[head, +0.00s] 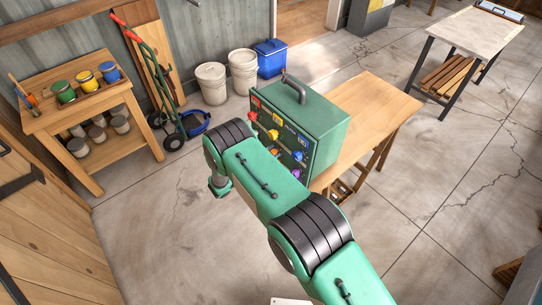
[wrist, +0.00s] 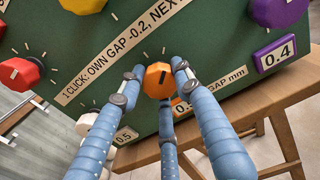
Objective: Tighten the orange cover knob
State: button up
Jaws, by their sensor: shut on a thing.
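The orange cover knob (wrist: 158,80) is on the dark green panel in the middle of the wrist view, with a dark pointer line on its face. My gripper (wrist: 156,84) has blue ribbed fingers with grey tips. The fingers close in around the knob from the left, right and below, and they are shut on it. In the head view the panel is the front of a green box (head: 318,120) with a dark handle on top, standing on a wooden table (head: 375,105). My arm hides part of the panel and my gripper there.
Other knobs sit close by: yellow (wrist: 84,4), purple (wrist: 276,10), red (wrist: 20,74) and a white one (wrist: 86,124). A label strip (wrist: 120,52) runs above the orange knob.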

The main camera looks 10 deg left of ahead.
jog(key=m+b, duration=0.1)
jog(key=b, duration=0.1)
jog(key=m+b, duration=0.2)
jog(key=shift+f+m+b, duration=0.25)
jog(key=shift+m+b, duration=0.05)
jog(key=m+b, duration=0.4)
jog(key=b, duration=0.1)
jog(key=shift+m, duration=0.3)
jog(key=m+b, duration=0.5)
jog(key=shift+s+r+m+b, duration=0.1)
jog(key=shift+m+b, duration=1.55)
jog(key=shift+m, duration=0.15)
jog(key=o, duration=1.2)
jog(key=shift+r, duration=0.1)
jog(key=shift+a, duration=0.15)
